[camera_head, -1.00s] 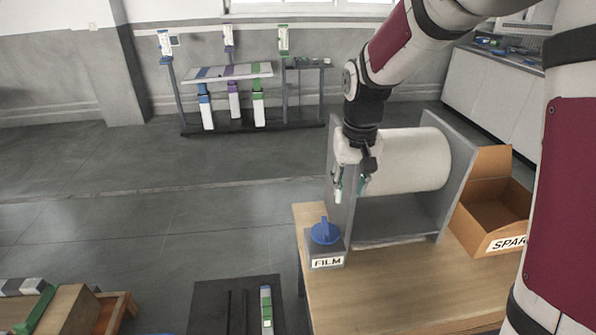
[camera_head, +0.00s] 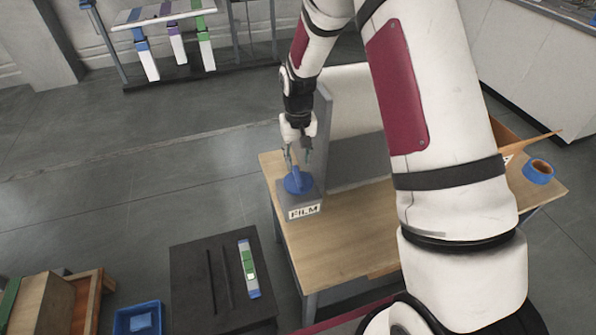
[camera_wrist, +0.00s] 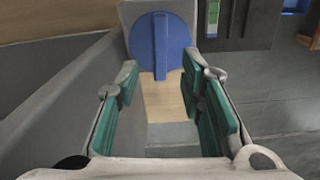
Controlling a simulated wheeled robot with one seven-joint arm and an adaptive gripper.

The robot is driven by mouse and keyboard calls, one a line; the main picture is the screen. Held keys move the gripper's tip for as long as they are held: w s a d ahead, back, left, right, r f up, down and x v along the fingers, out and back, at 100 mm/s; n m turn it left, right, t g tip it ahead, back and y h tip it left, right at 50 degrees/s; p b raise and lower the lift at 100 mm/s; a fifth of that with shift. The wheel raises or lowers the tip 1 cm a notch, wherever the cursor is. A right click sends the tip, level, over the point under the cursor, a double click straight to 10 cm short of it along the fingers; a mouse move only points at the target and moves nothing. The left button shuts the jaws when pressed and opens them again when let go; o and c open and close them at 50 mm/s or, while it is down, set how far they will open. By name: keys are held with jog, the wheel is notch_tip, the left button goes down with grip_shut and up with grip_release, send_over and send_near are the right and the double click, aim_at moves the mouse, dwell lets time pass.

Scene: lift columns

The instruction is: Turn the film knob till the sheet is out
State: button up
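The blue film knob (camera_head: 298,182) sits on a grey box with a FILM label (camera_head: 304,212) at the table's left edge. In the wrist view the knob (camera_wrist: 175,46) is a blue disc with a raised ridge across its middle. My gripper (camera_head: 297,157) is just above the knob, pointing down. In the wrist view its green-padded fingers (camera_wrist: 167,72) are apart with nothing between them, and the knob lies just beyond the tips. No sheet shows out of the holder.
The wooden table (camera_head: 345,230) has bare room in front of the roll holder. A blue tape ring (camera_head: 538,171) lies at its right.

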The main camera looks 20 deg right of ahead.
aim_at(298, 175)
notch_tip(298, 175, down, 6)
jog(key=shift+f, duration=0.1)
dwell(0.4)
grip_shut()
